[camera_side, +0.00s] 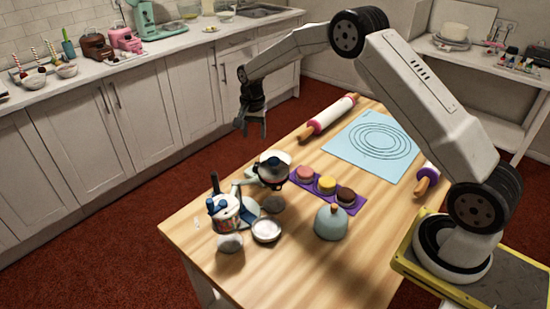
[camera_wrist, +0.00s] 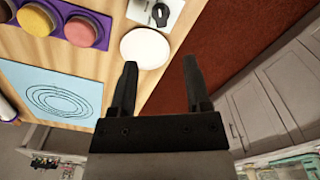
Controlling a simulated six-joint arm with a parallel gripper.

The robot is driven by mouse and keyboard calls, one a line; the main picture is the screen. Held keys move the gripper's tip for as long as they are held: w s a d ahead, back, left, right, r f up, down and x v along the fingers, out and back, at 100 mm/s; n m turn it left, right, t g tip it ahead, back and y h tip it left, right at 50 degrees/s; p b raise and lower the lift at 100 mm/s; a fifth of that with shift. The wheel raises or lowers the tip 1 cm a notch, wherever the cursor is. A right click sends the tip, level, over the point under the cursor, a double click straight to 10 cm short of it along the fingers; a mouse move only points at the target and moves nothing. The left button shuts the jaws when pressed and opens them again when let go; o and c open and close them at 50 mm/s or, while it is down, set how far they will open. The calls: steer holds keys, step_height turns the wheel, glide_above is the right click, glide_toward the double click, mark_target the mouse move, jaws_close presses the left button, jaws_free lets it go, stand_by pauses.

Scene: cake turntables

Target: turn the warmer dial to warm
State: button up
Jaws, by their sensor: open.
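A black dial (camera_wrist: 160,13) sits on a pale panel (camera_wrist: 141,10) at the top edge of the wrist view, partly cut off. I cannot read its setting. A white round top (camera_wrist: 145,48) lies just below it in that view. In the side view, a pot-like appliance (camera_side: 272,165) with a pale top and dark band stands near the table's left edge; its dial cannot be made out there. My gripper (camera_side: 250,130) is open and empty, pointing down, above and beyond this appliance. The wrist view shows its two fingers (camera_wrist: 160,65) apart, with nothing between them.
A purple tray (camera_side: 357,207) holds three round cakes. A blue mat (camera_side: 350,150) and a rolling pin (camera_side: 327,118) lie farther back.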

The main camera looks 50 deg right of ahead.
glide_above(256, 166)
step_height(256, 166, down, 5)
steer(key=shift+f, duration=0.1)
steer(key=shift+f, duration=3.7)
jaws_close()
